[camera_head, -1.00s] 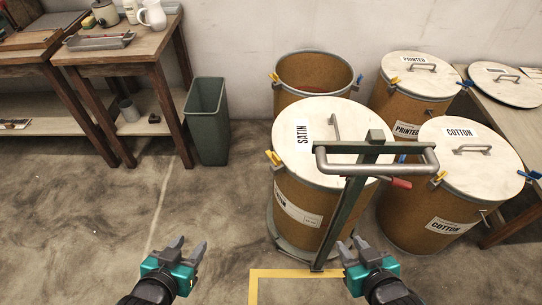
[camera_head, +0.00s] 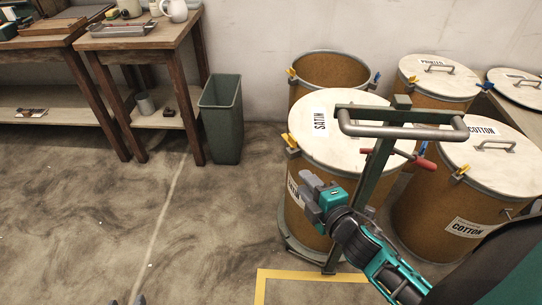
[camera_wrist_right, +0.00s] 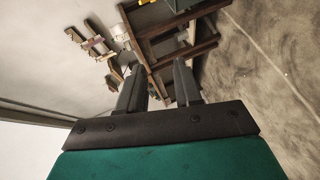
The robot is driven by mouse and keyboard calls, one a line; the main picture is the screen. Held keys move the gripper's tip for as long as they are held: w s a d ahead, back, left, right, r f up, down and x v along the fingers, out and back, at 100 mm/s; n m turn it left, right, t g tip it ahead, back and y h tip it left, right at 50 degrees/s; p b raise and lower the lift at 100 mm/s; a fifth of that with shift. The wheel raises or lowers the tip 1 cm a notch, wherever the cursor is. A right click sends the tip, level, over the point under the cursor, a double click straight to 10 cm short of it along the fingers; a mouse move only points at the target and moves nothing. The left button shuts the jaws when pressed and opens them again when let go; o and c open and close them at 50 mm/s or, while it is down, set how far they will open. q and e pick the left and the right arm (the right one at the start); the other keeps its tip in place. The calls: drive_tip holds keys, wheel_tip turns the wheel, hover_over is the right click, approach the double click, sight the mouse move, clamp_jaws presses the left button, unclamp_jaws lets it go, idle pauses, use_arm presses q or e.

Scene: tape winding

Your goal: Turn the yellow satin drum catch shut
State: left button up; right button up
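The satin drum (camera_head: 345,135) is brown with a pale lid lettered SATIN and a lid handle behind the trolley bar. Its yellow catch (camera_head: 291,140) is on the left of the rim, its lever sticking outward. My right gripper (camera_head: 309,197) is in front of the drum's left side, below and slightly right of the yellow catch and apart from it. Its fingers are open and empty in the right wrist view (camera_wrist_right: 160,68); no catch shows there. Only the two fingertips of my left gripper (camera_head: 127,300) show, spread apart at the bottom edge.
A green trolley with a grey bar handle (camera_head: 400,130) stands against the drum's front; a red-handled lever (camera_head: 425,162) is near the right rim. Cotton (camera_head: 485,165) and printed drums (camera_head: 440,75) and an open drum (camera_head: 330,75) crowd around. A bin (camera_head: 221,120) stands left; floor there is clear.

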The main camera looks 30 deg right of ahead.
sight(296, 143)
drive_tip(key=w+d+f+n+t+b, duration=0.1)
drive_tip(key=w+d+f+n+b, duration=0.25)
drive_tip(key=n, duration=0.65)
drive_tip(key=w+d+r+n+t+b, duration=0.15)
drive_tip(key=d+n+b, duration=0.35)
drive_tip(key=n, duration=0.5)
drive_tip(key=shift+y, duration=0.3)
drive_tip(key=w, duration=0.4)
drive_tip(key=w+a, duration=0.1)
drive_tip(key=w, duration=0.3)
drive_tip(key=w+f, duration=0.1)
drive_tip(key=w, duration=0.3)
drive_tip(key=shift+w+a, duration=0.3)
drive_tip(key=shift+w, duration=0.05)
use_arm(q)
wheel_tip(296, 143, down, 8)
drive_tip(key=d, duration=0.2)
drive_tip(key=shift+w+r+h, duration=0.2)
drive_tip(key=shift+w+h, duration=0.1)
drive_tip(key=shift+w, duration=0.05)
drive_tip(key=shift+d+r, duration=0.1)
use_arm(e)
drive_tip(key=shift+c, duration=0.3)
clamp_jaws()
